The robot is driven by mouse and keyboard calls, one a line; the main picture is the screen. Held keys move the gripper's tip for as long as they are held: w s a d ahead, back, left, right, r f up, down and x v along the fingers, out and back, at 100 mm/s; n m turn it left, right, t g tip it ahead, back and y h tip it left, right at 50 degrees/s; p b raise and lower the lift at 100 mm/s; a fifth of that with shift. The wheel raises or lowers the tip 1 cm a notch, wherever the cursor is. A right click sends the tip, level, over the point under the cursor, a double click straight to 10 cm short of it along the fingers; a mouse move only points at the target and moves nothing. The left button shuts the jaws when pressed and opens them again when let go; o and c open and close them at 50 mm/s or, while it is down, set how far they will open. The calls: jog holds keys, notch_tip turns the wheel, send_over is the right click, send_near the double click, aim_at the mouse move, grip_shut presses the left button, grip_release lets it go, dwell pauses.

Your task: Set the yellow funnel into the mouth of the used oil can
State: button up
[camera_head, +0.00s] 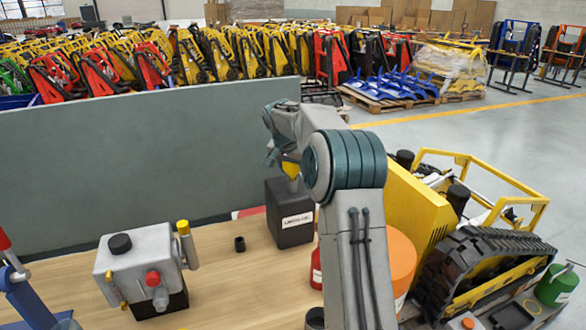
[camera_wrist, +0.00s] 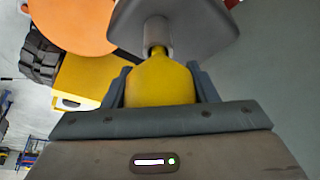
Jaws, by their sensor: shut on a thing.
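The yellow funnel (camera_head: 291,170) is held in my gripper (camera_head: 280,160) above the used oil can (camera_head: 289,220), a dark box with a white label. In the wrist view the funnel (camera_wrist: 160,82) fills the space between the two fingers of my gripper (camera_wrist: 160,90), with its narrow end pointing at the can's grey neck (camera_wrist: 157,36). The narrow end meets or overlaps the neck's opening in that view. I cannot tell how far inside it is. In the head view my arm hides part of the can's right side.
A grey machine part with a red cap (camera_head: 145,268) stands on the wooden bench (camera_head: 215,285), with a small black ring (camera_head: 240,244) nearby. A grey panel (camera_head: 130,165) rises behind.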

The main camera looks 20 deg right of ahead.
jog(key=o, duration=1.1)
jog(key=shift+c, duration=0.2)
jog(key=shift+r, duration=0.1)
jog(key=v, duration=1.3)
jog(key=shift+r+b, duration=0.35)
jog(key=shift+s, duration=0.1)
jog(key=s+a+f+n+y, duration=0.1)
jog(key=s+a+f+n, duration=0.2)
jog(key=s, duration=0.9)
jog(key=s+a+f+n+y, duration=0.1)
jog(key=s+a+f+n, duration=0.2)
jog(key=s, duration=0.9)
jog(key=s+a+f+n+y, duration=0.1)
jog(key=s+a+f+n, duration=0.2)
jog(key=s, duration=1)
notch_tip(320, 180, down, 5)
jog(key=shift+a+f, duration=0.1)
jog(key=shift+a, duration=0.85)
